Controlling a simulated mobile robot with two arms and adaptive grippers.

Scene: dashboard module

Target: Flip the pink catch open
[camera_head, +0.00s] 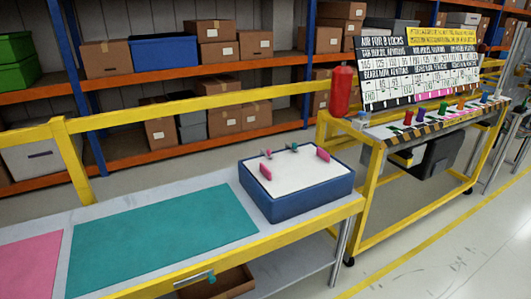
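A dark blue box-shaped module (290,205) with a white top stands at the right end of a grey workbench. Two upright pink tabs rise from its top, one at the front left (265,172) and one at the right (323,154). A smaller pink piece (268,153) and a grey piece with a teal part (292,147) sit near its back edge. Which pink piece is the catch, and whether it is open or closed, I cannot tell at this size. Neither of my grippers is in view.
A teal mat (160,240) and a pink mat (30,264) lie bare on the workbench (215,181). A yellow rail (200,109) runs behind it. A yellow-framed stand (365,205) with a sign board (418,72) and coloured knobs is at right. Shelves with boxes stand behind.

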